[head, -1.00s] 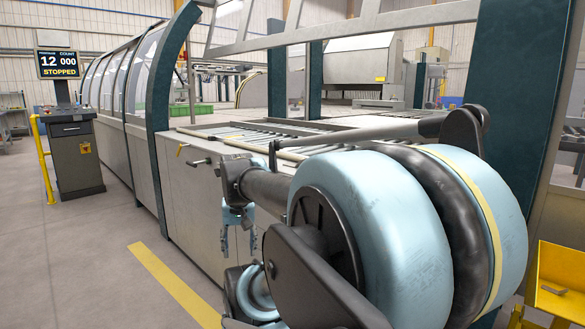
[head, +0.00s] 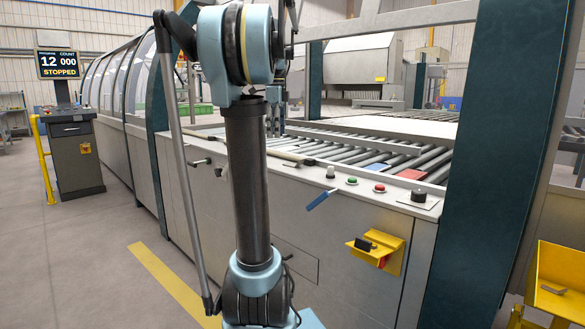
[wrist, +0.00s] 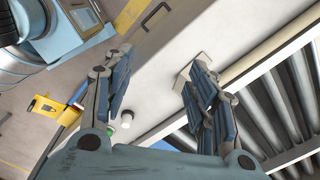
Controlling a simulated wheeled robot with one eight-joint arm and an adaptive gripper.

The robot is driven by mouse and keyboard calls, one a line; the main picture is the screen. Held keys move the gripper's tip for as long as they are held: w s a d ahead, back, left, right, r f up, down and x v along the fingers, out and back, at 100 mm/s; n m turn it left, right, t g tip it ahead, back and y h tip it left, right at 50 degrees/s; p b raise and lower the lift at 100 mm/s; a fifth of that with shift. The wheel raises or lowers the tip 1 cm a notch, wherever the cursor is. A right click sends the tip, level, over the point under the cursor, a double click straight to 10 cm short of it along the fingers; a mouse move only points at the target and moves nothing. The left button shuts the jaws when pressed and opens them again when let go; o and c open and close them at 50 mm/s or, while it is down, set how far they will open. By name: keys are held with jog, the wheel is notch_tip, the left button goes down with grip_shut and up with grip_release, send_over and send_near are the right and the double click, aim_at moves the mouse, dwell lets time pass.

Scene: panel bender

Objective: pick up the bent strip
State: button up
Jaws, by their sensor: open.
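In the wrist view a small pale bent piece, which looks like the bent strip (wrist: 183,77), lies on the machine's light ledge. It is beside and partly hidden by the right finger of my gripper (wrist: 158,62). My gripper is open, with empty space between the fingers. I cannot tell whether the finger touches the strip. In the head view my gripper (head: 277,120) hangs over the near edge of the machine, partly behind my arm.
Beyond the ledge lie rollers (head: 345,150) with a red pad (head: 411,174) on them. Buttons (head: 379,188), a blue handle (head: 320,199) and a yellow holder (head: 378,253) are on the machine's front. A dark post (head: 500,150) and a yellow bin (head: 560,265) stand right.

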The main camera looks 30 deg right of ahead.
jog(key=w+d+r+m, duration=0.35)
jog(key=d+m, duration=0.25)
jog(key=d, duration=0.2)
send_over(293, 166)
jog(key=f, duration=1.1)
jog(key=shift+w+d+f, duration=0.15)
jog(key=shift+w+f, duration=0.15)
jog(key=shift+d+f, duration=0.2)
jog(key=shift+f, duration=1.15)
jog(key=shift+d+f, duration=0.2)
jog(key=shift+f, duration=1.1)
jog(key=c, duration=1.1)
